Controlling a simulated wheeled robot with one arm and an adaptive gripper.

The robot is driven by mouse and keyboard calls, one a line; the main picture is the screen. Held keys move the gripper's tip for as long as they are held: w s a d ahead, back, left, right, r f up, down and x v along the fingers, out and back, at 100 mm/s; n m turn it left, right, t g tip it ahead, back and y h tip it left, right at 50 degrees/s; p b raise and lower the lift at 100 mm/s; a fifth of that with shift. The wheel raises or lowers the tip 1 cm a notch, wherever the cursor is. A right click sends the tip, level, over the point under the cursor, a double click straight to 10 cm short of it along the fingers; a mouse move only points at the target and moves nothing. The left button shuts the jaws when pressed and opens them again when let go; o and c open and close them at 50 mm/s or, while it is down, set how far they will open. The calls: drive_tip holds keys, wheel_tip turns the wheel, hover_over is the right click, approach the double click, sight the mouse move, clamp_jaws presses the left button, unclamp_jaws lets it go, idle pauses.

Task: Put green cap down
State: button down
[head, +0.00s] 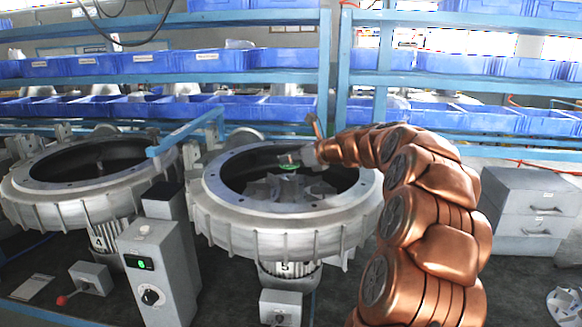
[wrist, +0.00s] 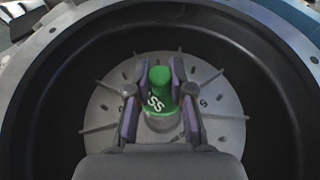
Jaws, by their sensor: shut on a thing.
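The green cap (wrist: 159,88) has white markings on its side and is between the two purple-padded fingers of my gripper (wrist: 159,97) in the wrist view. My gripper is shut on it. In the head view my gripper (head: 293,158) is over the open middle of the blower housing marked 5 (head: 213,205), and a bit of the green cap (head: 288,167) shows there. Below the cap is the grey finned impeller disc (wrist: 216,100). A grey round part shows just under the cap; I cannot tell whether the cap touches it.
A second blower housing, marked 4 (head: 28,197), stands at the left. A grey control box (head: 158,270) with a green display and a knob stands between them. Blue shelves with bins (head: 120,63) run behind. Grey drawers (head: 528,210) stand at the right. The dark housing wall (wrist: 60,90) surrounds my gripper.

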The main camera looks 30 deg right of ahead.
sight(297, 167)
drive_tip(key=shift+f, duration=1.6)
drive_tip(key=shift+f, duration=0.15)
drive_tip(key=c, duration=1)
unclamp_jaws()
drive_tip(key=shift+c, duration=0.2)
drive_tip(key=b+v, duration=0.1)
drive_tip(key=v, duration=1.1)
drive_tip(key=shift+b, duration=0.3)
